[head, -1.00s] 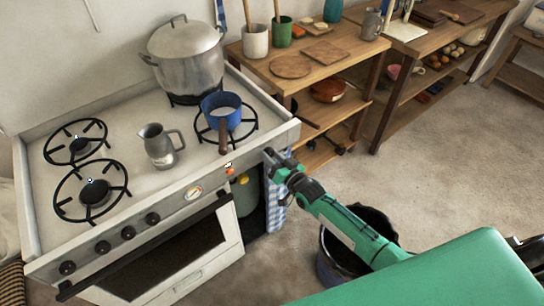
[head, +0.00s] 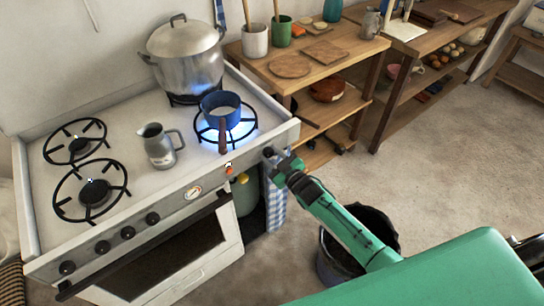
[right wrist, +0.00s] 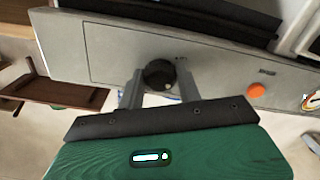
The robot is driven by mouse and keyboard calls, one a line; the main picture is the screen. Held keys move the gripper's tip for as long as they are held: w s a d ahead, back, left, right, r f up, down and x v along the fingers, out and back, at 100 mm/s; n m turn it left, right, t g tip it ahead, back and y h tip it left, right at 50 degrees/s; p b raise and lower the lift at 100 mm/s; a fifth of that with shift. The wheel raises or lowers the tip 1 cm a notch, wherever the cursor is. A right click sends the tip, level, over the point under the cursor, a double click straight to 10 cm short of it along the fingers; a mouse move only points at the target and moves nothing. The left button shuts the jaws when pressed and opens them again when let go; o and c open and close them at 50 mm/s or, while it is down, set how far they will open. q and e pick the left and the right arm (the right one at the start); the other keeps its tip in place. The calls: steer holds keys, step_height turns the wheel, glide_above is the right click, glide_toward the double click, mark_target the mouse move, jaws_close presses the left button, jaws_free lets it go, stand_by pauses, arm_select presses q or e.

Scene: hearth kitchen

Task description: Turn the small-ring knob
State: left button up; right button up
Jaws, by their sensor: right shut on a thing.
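The small-ring knob (right wrist: 159,74) is a dark round knob at the right end of the stove's front panel. My right gripper (right wrist: 160,88) is shut on it, with one finger on each side of it in the right wrist view. In the head view my right gripper (head: 274,158) reaches the panel's right end and mostly hides the knob. Blue flame glows on the front right ring (head: 246,128), under a blue saucepan (head: 221,104) with a pale liquid in it. My left gripper is not in view.
A large lidded pot (head: 185,58) stands at the back of the stove (head: 110,190), and a metal jug (head: 159,146) near its middle. Several other knobs line the panel's left part. An orange button (right wrist: 257,91) is beside the gripped knob. A dark bin (head: 335,270) stands below my arm.

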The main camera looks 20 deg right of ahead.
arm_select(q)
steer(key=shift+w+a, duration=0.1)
arm_select(e)
steer(key=shift+n, duration=0.4)
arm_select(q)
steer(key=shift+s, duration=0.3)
arm_select(e)
steer(key=o, duration=0.8)
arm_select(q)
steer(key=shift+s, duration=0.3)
arm_select(e)
steer(key=shift+o, duration=1)
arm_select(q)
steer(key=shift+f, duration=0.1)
arm_select(e)
steer(key=shift+s+d+f, duration=0.1)
steer(key=shift+s+d, duration=0.1)
steer(key=shift+s, duration=0.3)
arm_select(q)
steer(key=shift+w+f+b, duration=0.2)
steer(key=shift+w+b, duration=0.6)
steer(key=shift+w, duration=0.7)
arm_select(e)
steer(key=v, duration=1.2)
steer(key=shift+s, duration=0.35)
